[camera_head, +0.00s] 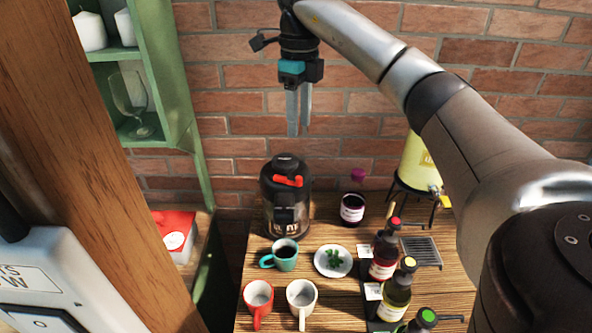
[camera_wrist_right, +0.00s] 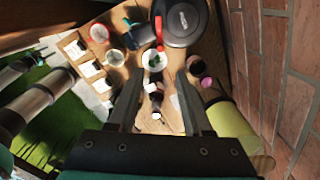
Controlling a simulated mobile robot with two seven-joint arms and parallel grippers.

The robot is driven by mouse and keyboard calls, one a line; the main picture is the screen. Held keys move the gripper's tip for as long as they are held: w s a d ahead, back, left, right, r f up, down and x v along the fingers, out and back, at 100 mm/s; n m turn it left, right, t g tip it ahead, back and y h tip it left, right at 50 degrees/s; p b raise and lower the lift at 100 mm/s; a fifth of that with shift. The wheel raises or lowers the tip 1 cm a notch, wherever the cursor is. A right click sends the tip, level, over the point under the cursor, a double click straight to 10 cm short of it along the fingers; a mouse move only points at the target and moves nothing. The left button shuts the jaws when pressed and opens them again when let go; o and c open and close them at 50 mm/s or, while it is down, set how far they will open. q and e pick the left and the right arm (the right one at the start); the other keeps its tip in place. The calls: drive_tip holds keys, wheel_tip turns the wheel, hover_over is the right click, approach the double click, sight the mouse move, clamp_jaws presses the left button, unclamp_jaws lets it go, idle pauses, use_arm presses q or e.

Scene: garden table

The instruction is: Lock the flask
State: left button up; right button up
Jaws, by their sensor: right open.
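The flask (camera_head: 285,215) is a large dark jug with a black lid and a red catch (camera_head: 288,181) on the front near the top. It stands upright at the back left of the wooden table. In the right wrist view its round black lid (camera_wrist_right: 182,20) is at the top, with the red catch (camera_wrist_right: 158,32) at its left side. My right gripper (camera_head: 299,122) points down above the flask, apart from it, with its fingers open and empty. Both fingers also show in the right wrist view (camera_wrist_right: 156,80). I do not see my left gripper.
On the table (camera_head: 255,275) a teal mug (camera_head: 286,262), a red mug (camera_head: 258,303), a white mug (camera_head: 302,304) and a plate of leaves (camera_head: 333,271) stand in front. A dark jar (camera_head: 352,210) and several bottles are right. A brick wall (camera_head: 235,130) is behind; a green shelf (camera_head: 180,75) is left.

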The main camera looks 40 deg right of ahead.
sight(299, 177)
wheel_tip(299, 177, down, 14)
drive_tip(key=shift+d+p, duration=0.1)
drive_tip(key=shift+p, duration=0.25)
clamp_jaws()
idle(0.4)
